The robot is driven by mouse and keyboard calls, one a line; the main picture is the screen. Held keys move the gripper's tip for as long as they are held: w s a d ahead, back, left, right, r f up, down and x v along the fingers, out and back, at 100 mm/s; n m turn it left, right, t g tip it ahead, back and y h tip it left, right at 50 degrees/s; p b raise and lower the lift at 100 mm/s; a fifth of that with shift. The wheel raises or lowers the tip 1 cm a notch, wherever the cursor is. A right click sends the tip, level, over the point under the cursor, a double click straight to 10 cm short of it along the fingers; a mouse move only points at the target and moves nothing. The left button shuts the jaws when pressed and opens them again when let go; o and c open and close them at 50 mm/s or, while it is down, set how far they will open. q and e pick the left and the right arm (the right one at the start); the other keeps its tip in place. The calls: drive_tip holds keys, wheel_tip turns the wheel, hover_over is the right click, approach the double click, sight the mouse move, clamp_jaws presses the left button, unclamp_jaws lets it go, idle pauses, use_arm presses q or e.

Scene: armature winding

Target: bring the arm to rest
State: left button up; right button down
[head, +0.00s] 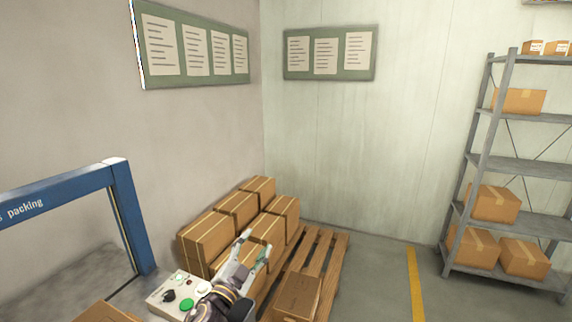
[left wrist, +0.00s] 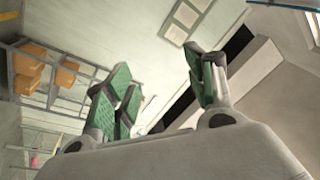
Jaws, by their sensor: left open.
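My left gripper (head: 252,259) shows low in the middle of the head view, in front of the stacked cartons in the picture. Its jaws are apart, with nothing between them. In the left wrist view its green-padded fingers (left wrist: 165,88) stand spread and empty, with wall and shelving behind them. My right gripper is in neither view.
A control box (head: 178,293) with a green button and a dark knob sits beside my left arm. Cartons (head: 207,238) are stacked on a wooden pallet (head: 327,262). A blue frame (head: 132,215) stands left, a grey shelf rack (head: 480,150) right. Floor between pallet and rack is clear.

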use_arm(q)
drive_tip(key=s+a+f+n+g+y, duration=0.6)
drive_tip(key=s+a+f+n+y, duration=0.25)
drive_tip(key=a+f, duration=0.4)
drive_tip(key=s+f+n+g+h, duration=0.1)
drive_tip(key=s+f+g, duration=0.4)
drive_tip(key=s, duration=0.6)
drive_tip(key=s+f+n+g+h, duration=0.1)
drive_tip(key=s+f+g, duration=0.4)
drive_tip(key=s, duration=0.6)
wheel_tip(320, 180, down, 34)
drive_tip(key=s, duration=0.3)
drive_tip(key=s+a+f+g, duration=0.1)
drive_tip(key=s+a+f, duration=0.1)
drive_tip(key=s+f, duration=0.7)
drive_tip(key=s+a+f, duration=0.2)
drive_tip(key=s+f, duration=0.8)
drive_tip(key=s, duration=0.3)
drive_tip(key=shift+a+f+g+y, duration=0.25)
drive_tip(key=shift+a+g+y, duration=0.05)
drive_tip(key=shift+g+y, duration=0.1)
